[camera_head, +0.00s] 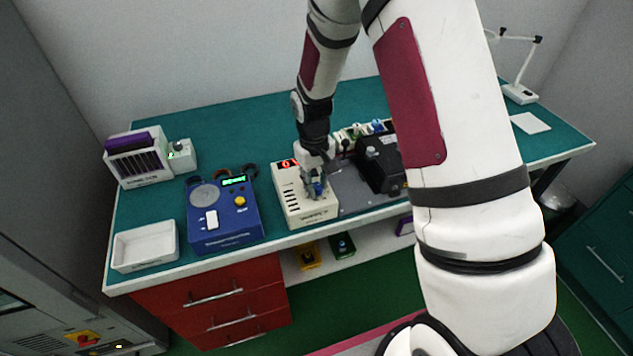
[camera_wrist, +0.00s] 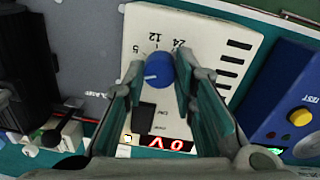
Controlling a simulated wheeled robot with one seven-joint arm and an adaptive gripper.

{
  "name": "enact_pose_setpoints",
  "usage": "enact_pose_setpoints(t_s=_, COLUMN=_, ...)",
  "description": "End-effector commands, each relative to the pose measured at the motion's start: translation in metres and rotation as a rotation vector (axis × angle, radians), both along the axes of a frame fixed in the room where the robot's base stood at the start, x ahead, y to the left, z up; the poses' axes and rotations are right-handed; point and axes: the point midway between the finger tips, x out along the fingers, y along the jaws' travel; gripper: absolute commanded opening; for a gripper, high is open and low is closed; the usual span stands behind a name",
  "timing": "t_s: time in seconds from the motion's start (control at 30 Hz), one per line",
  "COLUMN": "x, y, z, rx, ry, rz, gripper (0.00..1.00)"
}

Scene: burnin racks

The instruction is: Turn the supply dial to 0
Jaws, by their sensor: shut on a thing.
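The supply (camera_head: 291,208) is a cream box on the bench, with a red display (camera_head: 286,163) that shows a 0. Its blue dial (camera_wrist: 158,72) has a white pointer mark directed left in the wrist view. Labels including 12 and 24 are printed around the dial; any mark behind the left finger is hidden. My gripper (camera_wrist: 159,68) is shut on the dial, with one finger on each side. In the head view my gripper (camera_head: 316,186) reaches down over the supply's front part and mostly covers the dial. A dark switch (camera_wrist: 143,117) sits beside the dial.
A blue tester (camera_head: 226,229) with a yellow button stands left of the supply. A white tray (camera_head: 145,248) and a slotted rack (camera_head: 139,165) are farther left. A black device (camera_head: 379,163) stands close on the right.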

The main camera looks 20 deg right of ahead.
Motion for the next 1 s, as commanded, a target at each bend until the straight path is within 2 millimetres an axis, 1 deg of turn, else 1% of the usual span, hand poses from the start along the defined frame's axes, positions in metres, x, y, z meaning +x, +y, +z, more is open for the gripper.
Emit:
enact_pose_setpoints(t_s=0.2, x=0.0004, y=0.0008, z=0.0001, rx=0.001, ry=-0.001, rz=0.032, gripper=0.00)
enact_pose_setpoints(t_s=0.57, x=0.0001, y=0.0009, z=0.0001, rx=0.000, ry=0.000, rz=0.035, gripper=0.00)
enact_pose_setpoints(t_s=0.6, x=0.0001, y=0.0009, z=0.0001, rx=0.001, ry=0.000, rz=0.035, gripper=0.29)
enact_pose_setpoints(t_s=0.67, x=0.0001, y=0.0009, z=0.0001, rx=0.001, ry=0.000, rz=0.035, gripper=0.43)
enact_pose_setpoints(t_s=0.7, x=0.0001, y=0.0008, z=0.0001, rx=0.000, ry=0.000, rz=0.034, gripper=0.45)
enact_pose_setpoints(t_s=1.0, x=0.0001, y=0.0004, z=0.0014, rx=0.000, ry=0.000, rz=0.033, gripper=0.45)
